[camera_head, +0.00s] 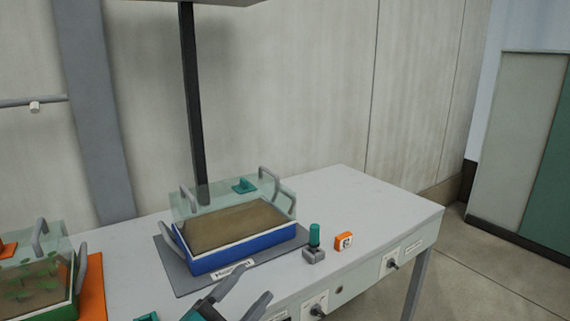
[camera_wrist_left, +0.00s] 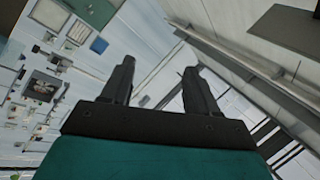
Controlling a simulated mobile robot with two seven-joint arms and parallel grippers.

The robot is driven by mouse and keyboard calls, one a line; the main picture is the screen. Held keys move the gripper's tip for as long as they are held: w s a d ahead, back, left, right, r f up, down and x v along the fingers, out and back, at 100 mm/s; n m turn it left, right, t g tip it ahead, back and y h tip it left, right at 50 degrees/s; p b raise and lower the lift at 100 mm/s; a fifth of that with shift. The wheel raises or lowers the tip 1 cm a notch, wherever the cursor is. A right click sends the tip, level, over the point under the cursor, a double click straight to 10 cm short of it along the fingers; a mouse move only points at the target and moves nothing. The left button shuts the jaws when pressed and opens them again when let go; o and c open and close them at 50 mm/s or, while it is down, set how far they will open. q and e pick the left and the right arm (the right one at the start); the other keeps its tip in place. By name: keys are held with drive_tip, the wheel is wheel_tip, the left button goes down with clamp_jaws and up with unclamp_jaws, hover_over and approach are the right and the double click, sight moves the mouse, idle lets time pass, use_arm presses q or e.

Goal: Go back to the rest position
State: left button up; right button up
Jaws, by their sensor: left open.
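My left gripper (camera_head: 252,284) comes in at the bottom of the head view, near the front edge of the bench. Its two fingers are apart with nothing between them. In the left wrist view the open fingers (camera_wrist_left: 159,64) also show empty, with a tilted view of the room beyond. My right gripper is not in view.
A grey bench (camera_head: 340,190) carries a blue tray (camera_head: 200,260) of soil under a clear cover with grey handles. A green-rimmed planted tray (camera_head: 58,312) stands at left. A teal-topped piece (camera_head: 314,236) and an orange block (camera_head: 343,241) stand right. The bench's right end is clear.

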use_arm(q)
drive_tip(key=s+a+f+n+g+y, duration=0.2)
drive_tip(key=s+a+f+n+y, duration=0.1)
drive_tip(key=s+f+n, duration=0.2)
drive_tip(key=s+a+f+n+g+y+p, duration=0.1)
drive_tip(key=s+a+f+n+y, duration=0.3)
drive_tip(key=f, duration=0.6)
drive_tip(key=s+a+f+n+g+y, duration=0.3)
drive_tip(key=s+a+f+n+y, duration=0.1)
drive_tip(key=s+f, duration=0.3)
drive_tip(key=shift+s+f+n, duration=0.25)
drive_tip(key=shift+s+n, duration=0.5)
drive_tip(key=shift+n, duration=0.15)
drive_tip(key=shift+p, duration=0.3)
